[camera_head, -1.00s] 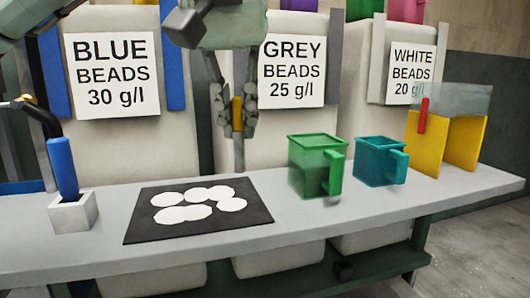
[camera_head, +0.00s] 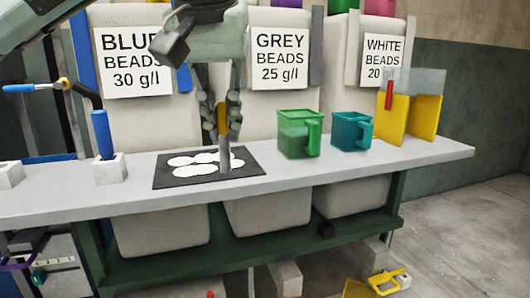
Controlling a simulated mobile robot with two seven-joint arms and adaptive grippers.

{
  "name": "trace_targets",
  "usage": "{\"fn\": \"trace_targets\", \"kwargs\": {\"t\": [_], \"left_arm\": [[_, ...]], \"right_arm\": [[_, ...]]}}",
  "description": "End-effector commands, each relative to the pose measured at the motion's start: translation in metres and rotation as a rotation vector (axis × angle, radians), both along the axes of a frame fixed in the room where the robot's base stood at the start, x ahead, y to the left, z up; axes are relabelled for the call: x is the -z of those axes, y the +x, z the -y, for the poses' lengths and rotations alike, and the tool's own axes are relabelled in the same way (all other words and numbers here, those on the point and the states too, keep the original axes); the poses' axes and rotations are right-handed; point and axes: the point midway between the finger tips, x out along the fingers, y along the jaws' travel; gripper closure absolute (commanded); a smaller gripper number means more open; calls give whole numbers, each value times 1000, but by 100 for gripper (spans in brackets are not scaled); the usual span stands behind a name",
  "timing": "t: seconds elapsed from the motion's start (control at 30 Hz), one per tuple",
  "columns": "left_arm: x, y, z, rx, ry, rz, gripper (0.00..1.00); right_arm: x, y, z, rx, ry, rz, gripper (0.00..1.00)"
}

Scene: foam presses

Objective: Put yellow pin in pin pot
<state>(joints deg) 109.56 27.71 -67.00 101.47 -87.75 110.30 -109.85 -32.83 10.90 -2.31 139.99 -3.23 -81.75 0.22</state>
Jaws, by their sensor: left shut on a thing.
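The yellow pin (camera_head: 222,119) has a yellow grip and a long grey shaft (camera_head: 225,155). My left gripper (camera_head: 221,122) is shut on its yellow part and holds it upright, pointing down. The shaft's lower end shows in front of the black mat; I cannot tell whether it touches. A pale square pot (camera_head: 109,170) left of the mat has a blue-handled pin (camera_head: 102,134) standing in it. Another pale square block (camera_head: 8,175) stands at the left edge, partly cut off; I cannot see inside it. Which one is the pin pot is unclear. My right gripper is not visible.
The black mat (camera_head: 174,181) bears several white discs. A green jug (camera_head: 297,136), a teal jug (camera_head: 349,131) and a yellow stand (camera_head: 424,116) are to the right. A black crank with a blue handle (camera_head: 18,88) rises at left. Bead sacks stand behind the grey bench (camera_head: 330,170).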

Motion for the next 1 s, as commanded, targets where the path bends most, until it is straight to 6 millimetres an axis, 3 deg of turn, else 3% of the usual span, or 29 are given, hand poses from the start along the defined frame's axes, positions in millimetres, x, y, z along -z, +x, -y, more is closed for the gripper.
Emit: {"fn": "trace_targets", "kwargs": {"t": [0.17,0.33,0.6,0.8,1.0], "left_arm": [[45,18,-18,-18,0,-8,100],[107,30,-44,-43,2,-13,100],[214,16,-92,-73,2,-10,100],[260,-7,-115,-74,1,-4,100],[277,-18,-125,-69,1,-1,100]], "right_arm": [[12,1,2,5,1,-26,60],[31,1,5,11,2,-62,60],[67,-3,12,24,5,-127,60],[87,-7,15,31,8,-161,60],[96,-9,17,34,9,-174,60]]}}
